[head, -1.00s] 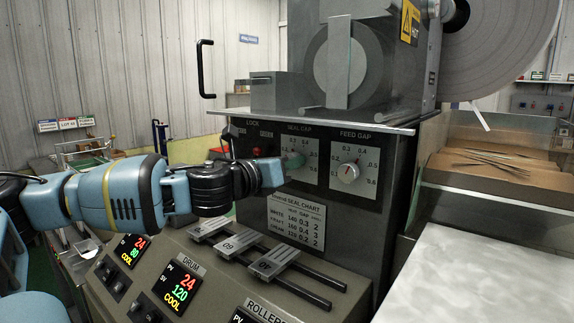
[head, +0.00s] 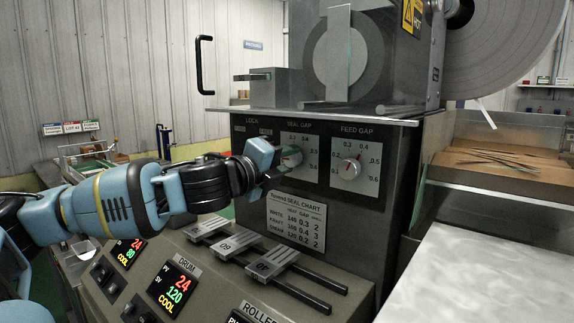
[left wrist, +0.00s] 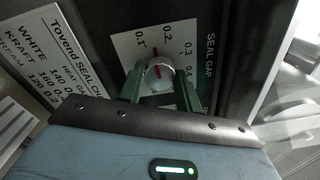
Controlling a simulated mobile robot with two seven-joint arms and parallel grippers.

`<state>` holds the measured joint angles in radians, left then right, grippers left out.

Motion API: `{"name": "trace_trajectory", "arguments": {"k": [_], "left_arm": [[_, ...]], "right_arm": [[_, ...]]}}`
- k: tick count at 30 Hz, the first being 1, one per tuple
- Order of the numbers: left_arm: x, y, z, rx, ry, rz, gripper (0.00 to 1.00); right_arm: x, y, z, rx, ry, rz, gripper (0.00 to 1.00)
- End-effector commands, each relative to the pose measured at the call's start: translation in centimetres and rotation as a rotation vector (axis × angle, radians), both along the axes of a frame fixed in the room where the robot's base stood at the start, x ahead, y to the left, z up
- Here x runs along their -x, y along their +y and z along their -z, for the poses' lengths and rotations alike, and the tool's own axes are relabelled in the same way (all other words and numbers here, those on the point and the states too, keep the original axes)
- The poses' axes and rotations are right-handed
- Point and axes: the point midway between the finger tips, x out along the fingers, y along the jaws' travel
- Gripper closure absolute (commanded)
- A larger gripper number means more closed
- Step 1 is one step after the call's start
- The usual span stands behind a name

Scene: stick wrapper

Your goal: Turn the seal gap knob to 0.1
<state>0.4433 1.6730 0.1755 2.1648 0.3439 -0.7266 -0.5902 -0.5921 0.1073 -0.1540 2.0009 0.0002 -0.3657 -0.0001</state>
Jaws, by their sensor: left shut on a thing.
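The seal gap knob (head: 291,157) is a round, pale knob on a white dial plate (head: 301,141) on the dark upper panel. My left gripper (head: 280,164) reaches it from the left and partly covers the plate's lower left in the head view. In the left wrist view, the left gripper (left wrist: 160,88) has its greenish fingers on either side of the knob (left wrist: 159,74) and is shut on it. The knob's red pointer mark shows, aimed roughly between 0.1 and 0.2; its exact reading is hard to tell. My right gripper is not in view.
The feed gap knob (head: 349,169) sits close to the right on the same panel. A seal chart (head: 296,221) is below. Sliders (head: 240,246) and lit displays (head: 174,285) are on the sloped console under my arm. A metal ledge (head: 330,117) juts out above the knobs.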

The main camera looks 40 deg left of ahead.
Motion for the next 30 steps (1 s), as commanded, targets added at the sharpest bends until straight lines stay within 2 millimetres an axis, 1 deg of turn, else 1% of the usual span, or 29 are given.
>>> {"name": "trace_trajectory", "arguments": {"k": [1, 6, 13, 19, 30], "left_arm": [[-0.05, -0.07, 0.29, 0.038, -0.001, 0.002, 0.89], [-0.06, -0.09, 0.29, 0.159, -0.014, 0.002, 0.89], [-0.03, -0.09, 0.24, 0.270, -0.026, 0.002, 0.89], [-0.01, -0.10, 0.17, 0.315, -0.033, 0.003, 0.89], [0.00, -0.09, 0.13, 0.326, -0.034, 0.002, 0.89]], "right_arm": [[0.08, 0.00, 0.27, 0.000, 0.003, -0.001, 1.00], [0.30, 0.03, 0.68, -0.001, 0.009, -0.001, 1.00], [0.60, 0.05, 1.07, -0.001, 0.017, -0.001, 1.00], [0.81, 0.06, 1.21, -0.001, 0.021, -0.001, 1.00], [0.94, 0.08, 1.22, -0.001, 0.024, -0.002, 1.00]]}}
